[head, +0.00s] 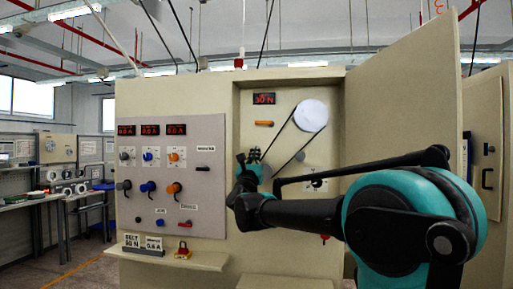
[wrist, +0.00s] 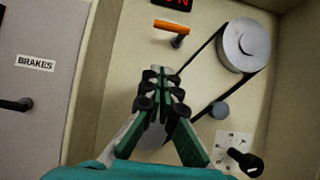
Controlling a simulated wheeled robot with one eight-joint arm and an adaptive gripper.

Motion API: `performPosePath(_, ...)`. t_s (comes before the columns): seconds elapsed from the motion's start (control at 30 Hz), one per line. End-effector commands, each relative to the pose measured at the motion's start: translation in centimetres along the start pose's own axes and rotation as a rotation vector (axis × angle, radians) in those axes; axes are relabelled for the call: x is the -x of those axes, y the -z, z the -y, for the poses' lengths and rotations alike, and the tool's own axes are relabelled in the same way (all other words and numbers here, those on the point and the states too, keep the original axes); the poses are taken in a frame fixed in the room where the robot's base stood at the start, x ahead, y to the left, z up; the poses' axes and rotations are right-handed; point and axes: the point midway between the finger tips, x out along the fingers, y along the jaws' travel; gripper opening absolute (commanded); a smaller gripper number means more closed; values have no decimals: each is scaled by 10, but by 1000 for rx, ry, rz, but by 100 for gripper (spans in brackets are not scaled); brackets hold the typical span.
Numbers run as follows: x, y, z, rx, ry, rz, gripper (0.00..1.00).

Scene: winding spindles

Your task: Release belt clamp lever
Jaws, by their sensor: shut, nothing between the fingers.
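A lever with an orange handle (head: 264,124), which looks like the belt clamp lever, is on the back wall of the open cabinet. Its handle (wrist: 176,27) lies nearly level in the wrist view, on a dark post. My gripper (head: 250,156) is shut and empty, below and a little left of the lever in the head view. In the wrist view my gripper (wrist: 162,77) has its fingertips together, apart from the lever. A dark belt (wrist: 205,52) runs round a large pale pulley (head: 311,115). The lower pulley is partly hidden behind my gripper.
A red display (head: 264,98) reading 30 N is above the lever. A small roller (wrist: 219,110) and a black knob (wrist: 245,162) are right of my gripper. The cabinet door (head: 405,95) stands open at right. A grey panel (head: 205,205) with knobs and levers is at left.

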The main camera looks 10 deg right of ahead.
Motion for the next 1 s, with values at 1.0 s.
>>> performPosePath(1.0, -111, -28, 0, 1, 0, 0, 0)
